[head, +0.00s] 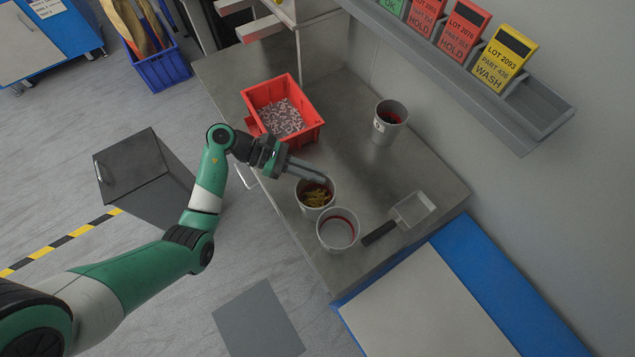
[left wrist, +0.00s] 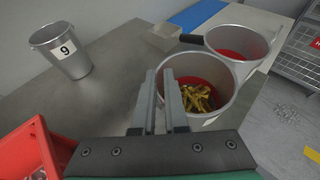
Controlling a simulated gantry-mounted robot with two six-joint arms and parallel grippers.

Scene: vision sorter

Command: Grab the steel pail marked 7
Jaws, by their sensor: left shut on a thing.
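In the left wrist view the fingers (left wrist: 160,76) straddle the wall of this pail (left wrist: 218,112), which has a red inside. The pail stands upright on the bench; no number shows on it. A second pail (head: 338,246) with a red inside, seemingly empty, stands close beside it, its mark also out of sight; it also shows in the left wrist view (left wrist: 246,66). A third pail (head: 387,131) stands farther back, marked 9 in the left wrist view (left wrist: 72,64).
A red bin (head: 313,136) of small grey parts sits on the steel bench (head: 350,163). A scoop (head: 411,210) with a dark handle lies right of the pails. A grey rail (head: 470,95) with coloured cards overhangs the back. The bench centre is clear.

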